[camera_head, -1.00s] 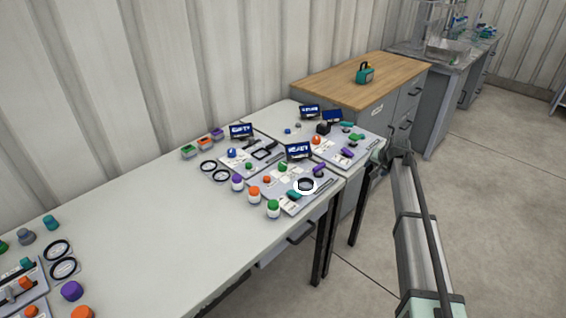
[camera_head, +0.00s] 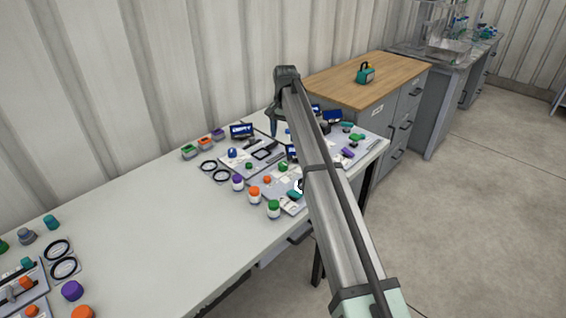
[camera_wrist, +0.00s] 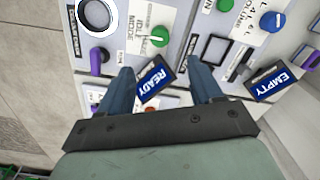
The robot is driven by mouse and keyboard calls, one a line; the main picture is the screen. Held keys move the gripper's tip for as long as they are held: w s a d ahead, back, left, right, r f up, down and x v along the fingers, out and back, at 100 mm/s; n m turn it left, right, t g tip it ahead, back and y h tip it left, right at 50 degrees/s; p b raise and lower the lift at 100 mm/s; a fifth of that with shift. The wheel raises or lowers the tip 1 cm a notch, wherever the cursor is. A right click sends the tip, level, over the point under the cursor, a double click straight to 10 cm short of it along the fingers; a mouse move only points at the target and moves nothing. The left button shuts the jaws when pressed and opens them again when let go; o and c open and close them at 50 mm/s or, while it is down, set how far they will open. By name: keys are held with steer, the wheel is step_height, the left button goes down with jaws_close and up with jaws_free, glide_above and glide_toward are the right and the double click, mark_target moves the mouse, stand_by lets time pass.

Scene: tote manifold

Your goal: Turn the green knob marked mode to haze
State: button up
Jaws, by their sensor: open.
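The green mode knob (camera_wrist: 158,37) is round with a white pointer line, on a pale panel beside a white label reading MODE; the smaller words are hard to read. It also shows in the head view (camera_head: 284,167), just left of my arm. In the wrist view my gripper (camera_wrist: 161,68) is open and empty, its two blue-grey fingers apart. The knob lies beyond the fingertips, roughly between them sideways, and looks untouched. A READY display (camera_wrist: 155,80) shows between the fingers. In the head view the gripper end (camera_head: 275,122) hangs over the back of the panels.
A purple handle (camera_wrist: 97,60) and a dark ring (camera_wrist: 97,15) are left of the knob. A blue knob (camera_wrist: 272,21) and an EMPTY display (camera_wrist: 272,82) are on the right. Several jars, including a green-lidded one (camera_head: 273,209), line the front. The table's middle (camera_head: 160,220) is clear.

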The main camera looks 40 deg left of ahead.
mark_target(283, 164)
step_height(283, 164, down, 13)
steer(key=shift+a+f, duration=0.1)
steer(key=shift+f, duration=0.05)
stand_by(0.4)
steer(key=shift+c, duration=0.5)
steer(key=c, duration=1)
steer(key=shift+o, duration=0.2)
steer(key=n, duration=0.4)
steer(key=shift+n, duration=2.2)
